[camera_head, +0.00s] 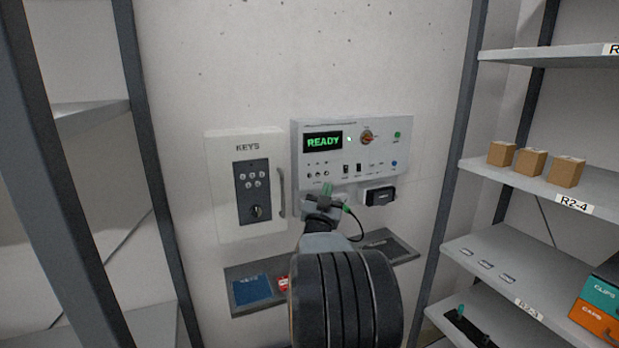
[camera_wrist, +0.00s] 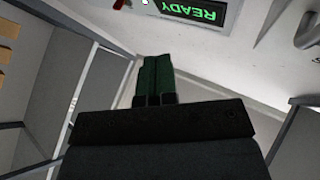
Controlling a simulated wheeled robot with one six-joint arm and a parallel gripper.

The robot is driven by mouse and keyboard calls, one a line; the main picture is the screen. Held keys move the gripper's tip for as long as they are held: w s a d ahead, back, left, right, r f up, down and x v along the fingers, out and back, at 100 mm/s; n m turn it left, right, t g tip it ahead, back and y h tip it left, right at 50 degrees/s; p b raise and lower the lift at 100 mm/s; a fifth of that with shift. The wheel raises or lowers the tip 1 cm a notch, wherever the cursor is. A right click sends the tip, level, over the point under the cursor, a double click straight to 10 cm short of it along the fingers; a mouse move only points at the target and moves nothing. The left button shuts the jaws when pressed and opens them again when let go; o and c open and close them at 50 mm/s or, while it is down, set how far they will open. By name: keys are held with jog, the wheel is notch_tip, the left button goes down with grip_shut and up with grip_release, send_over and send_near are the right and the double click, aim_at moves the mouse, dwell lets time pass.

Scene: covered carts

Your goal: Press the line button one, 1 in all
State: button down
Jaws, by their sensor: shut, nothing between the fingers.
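A grey control panel (camera_head: 352,150) is fixed to the wall, with a display (camera_head: 323,142) reading READY in green. It carries a green button (camera_head: 397,134), a blue button (camera_head: 394,162), a red-and-orange knob (camera_head: 366,137) and several small switches (camera_head: 318,174). The labels are too small to read, so I cannot tell which control is the line button. My gripper (camera_head: 327,189) is just below and in front of the panel's lower left part. Its green fingers are together and empty in the wrist view (camera_wrist: 157,75), where the display (camera_wrist: 190,10) shows upside down.
A white KEYS box (camera_head: 247,185) with a keypad and handle hangs left of the panel. A black device (camera_head: 380,196) sits under the panel. A ledge (camera_head: 240,272) with a blue pad runs below. Shelving (camera_head: 540,170) with small boxes (camera_head: 530,161) stands at the right.

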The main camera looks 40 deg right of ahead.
aim_at(309, 176)
jog(key=shift+w, duration=0.15)
jog(key=shift+w+d+p, duration=0.45)
jog(key=shift+w+d, duration=0.1)
jog(key=shift+w, duration=0.8)
jog(key=shift+w+d+p, duration=0.45)
jog(key=shift+w+d, duration=0.1)
jog(key=shift+w, duration=0.75)
jog(key=shift+w+d+p, duration=0.45)
jog(key=shift+w+d, duration=0.1)
jog(key=shift+w, duration=0.8)
jog(key=shift+w+d+f+b, duration=0.1)
jog(key=shift+w+f+b, duration=0.1)
jog(key=shift+b, duration=0.15)
jog(key=shift+w+r, duration=0.15)
jog(key=shift+w, duration=0.05)
